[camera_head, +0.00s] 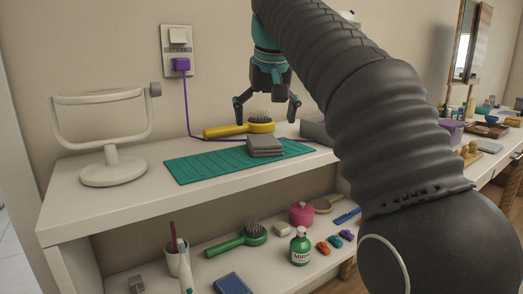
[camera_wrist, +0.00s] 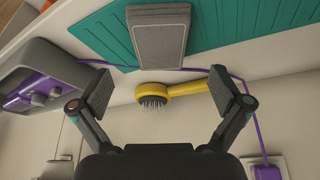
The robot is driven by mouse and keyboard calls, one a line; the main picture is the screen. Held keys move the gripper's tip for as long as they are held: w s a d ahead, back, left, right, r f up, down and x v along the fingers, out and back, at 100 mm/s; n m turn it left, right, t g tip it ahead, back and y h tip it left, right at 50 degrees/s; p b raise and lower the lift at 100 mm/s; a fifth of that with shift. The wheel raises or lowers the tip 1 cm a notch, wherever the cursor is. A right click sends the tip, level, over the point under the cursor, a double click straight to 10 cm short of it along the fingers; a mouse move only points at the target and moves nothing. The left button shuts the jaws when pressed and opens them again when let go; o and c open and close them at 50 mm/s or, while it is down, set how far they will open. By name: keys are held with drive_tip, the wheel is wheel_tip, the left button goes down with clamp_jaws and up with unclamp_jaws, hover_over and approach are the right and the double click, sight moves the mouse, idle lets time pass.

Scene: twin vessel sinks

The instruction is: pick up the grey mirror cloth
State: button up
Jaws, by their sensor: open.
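The grey mirror cloth (camera_head: 265,145) is a folded stack lying on the teal mat (camera_head: 205,167) on the upper shelf. In the wrist view the cloth (camera_wrist: 158,36) is at the top centre, beyond my fingertips. My gripper (camera_head: 267,112) is open and empty, pointing down above the back of the shelf, behind the cloth. In the wrist view its fingers (camera_wrist: 168,88) are spread wide, with the yellow hairbrush (camera_wrist: 172,89) showing between them, below the cloth.
The yellow hairbrush (camera_head: 240,128) lies just behind the cloth. A purple cord (camera_head: 188,110) runs from the wall plug (camera_head: 181,65) along the back. A grey box (camera_head: 314,130) stands right of the cloth and a white stand (camera_head: 112,165) at left. The mat's left part is bare.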

sight(263, 138)
drive_tip(key=shift+w+b+x, duration=0.25)
drive_tip(key=shift+b+x, duration=0.5)
drive_tip(key=shift+x, duration=1.85)
drive_tip(key=shift+a+f, duration=0.1)
drive_tip(key=shift+f, duration=0.05)
drive_tip(key=c, duration=1.3)
drive_tip(key=shift+c, duration=0.2)
